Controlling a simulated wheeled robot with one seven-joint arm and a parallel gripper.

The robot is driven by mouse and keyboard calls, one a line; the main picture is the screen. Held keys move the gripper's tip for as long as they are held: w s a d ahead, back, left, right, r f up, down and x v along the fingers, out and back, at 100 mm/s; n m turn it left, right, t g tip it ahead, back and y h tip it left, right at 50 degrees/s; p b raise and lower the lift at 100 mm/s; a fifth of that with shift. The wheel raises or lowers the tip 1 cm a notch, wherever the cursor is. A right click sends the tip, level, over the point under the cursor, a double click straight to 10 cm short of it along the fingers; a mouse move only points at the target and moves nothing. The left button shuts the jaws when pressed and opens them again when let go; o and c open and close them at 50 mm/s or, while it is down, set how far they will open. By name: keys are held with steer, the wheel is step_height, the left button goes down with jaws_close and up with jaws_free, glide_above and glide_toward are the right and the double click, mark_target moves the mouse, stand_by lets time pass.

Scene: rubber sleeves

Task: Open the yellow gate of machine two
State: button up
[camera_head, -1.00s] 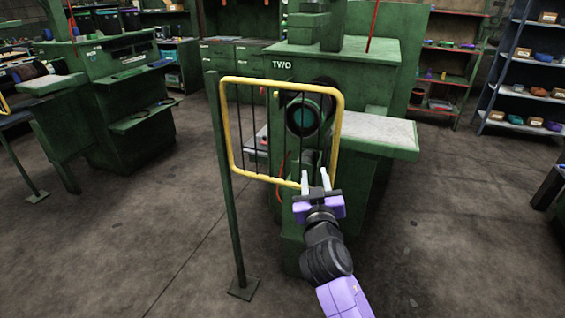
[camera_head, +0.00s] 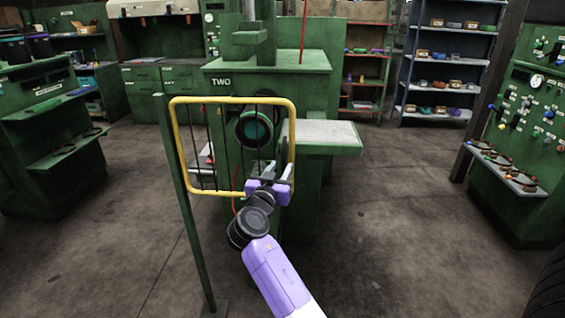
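The yellow gate (camera_head: 233,100) is a rounded rectangular frame with thin dark vertical bars. It hangs beside a green post (camera_head: 184,215) at its left and stands in front of machine two (camera_head: 265,85), a green machine marked TWO. A dark round part with a teal centre (camera_head: 254,129) shows through the gate. My gripper (camera_head: 279,172) is at the gate's lower right corner and hides that corner. Its two pale fingers look apart, close to the right upright of the frame. Whether they touch or straddle the bar cannot be told.
A pale-topped side table (camera_head: 325,133) juts right from the machine. A green control panel with a shelf (camera_head: 515,170) stands at the right, and another green machine (camera_head: 50,150) at the left. The floor (camera_head: 400,230) between is clear.

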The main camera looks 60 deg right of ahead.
mark_target(283, 164)
steer(key=shift+w+d, duration=0.2)
steer(key=shift+d, duration=0.75)
steer(key=shift+w+d, duration=0.15)
steer(key=shift+d, duration=0.8)
jaws_close()
